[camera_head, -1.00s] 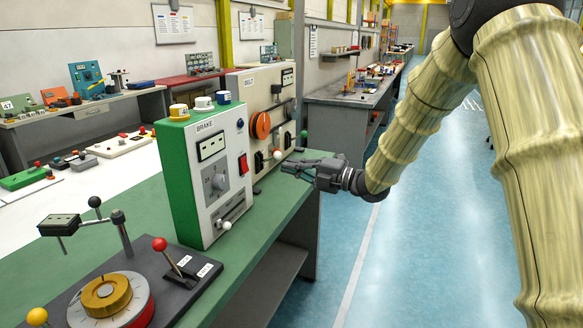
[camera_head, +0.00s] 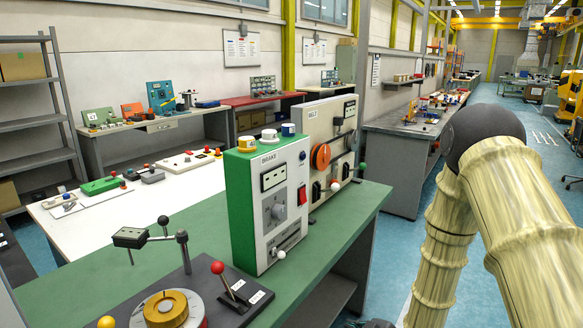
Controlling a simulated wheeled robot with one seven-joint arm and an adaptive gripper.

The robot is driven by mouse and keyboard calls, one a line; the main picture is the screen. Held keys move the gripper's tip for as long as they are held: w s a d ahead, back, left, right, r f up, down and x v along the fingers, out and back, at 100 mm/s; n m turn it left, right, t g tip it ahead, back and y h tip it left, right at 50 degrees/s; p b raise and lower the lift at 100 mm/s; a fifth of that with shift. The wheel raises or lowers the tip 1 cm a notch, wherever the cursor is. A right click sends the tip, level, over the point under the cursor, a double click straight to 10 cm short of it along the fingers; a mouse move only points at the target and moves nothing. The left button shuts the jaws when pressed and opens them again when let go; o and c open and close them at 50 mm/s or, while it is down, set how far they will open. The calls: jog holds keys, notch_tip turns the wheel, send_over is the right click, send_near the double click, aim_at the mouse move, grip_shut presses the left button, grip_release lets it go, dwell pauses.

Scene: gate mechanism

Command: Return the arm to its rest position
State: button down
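My arm (camera_head: 455,215) in its pale yellow ribbed sleeve is bent at a dark round joint, and its lower part hangs down at the right of the bench. Only a dark sliver of my gripper (camera_head: 378,323) shows at the bottom edge. Its fingers are out of the picture, so I cannot see whether they are open or shut. It is to the right of the green bench and apart from the panels.
The green bench (camera_head: 150,270) carries the green-and-white BRAKE panel (camera_head: 270,195), the grey BELT panel (camera_head: 318,140) with an orange wheel, and a dial base (camera_head: 165,308) with a red-knobbed lever (camera_head: 218,268).

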jog(key=s+d+f+m+g+h+p, duration=0.1)
jog(key=s+f+m+g, duration=0.15)
jog(key=s+f, duration=0.45)
jog(key=s+d+f+m+g+h, duration=0.15)
jog(key=s+f+m, duration=0.25)
jog(key=s, duration=0.6)
jog(key=s+d+f+m+g+h+p, duration=0.1)
jog(key=s+f+m+g, duration=0.1)
jog(key=s, duration=0.9)
jog(key=s+f+m+g+h+p, duration=0.1)
jog(key=s+f+m+g+h, duration=0.1)
jog(key=s, duration=0.9)
jog(key=shift+s+d+f+m+g, duration=0.25)
jog(key=shift+d+m+g, duration=0.15)
jog(key=shift+m+g, duration=0.35)
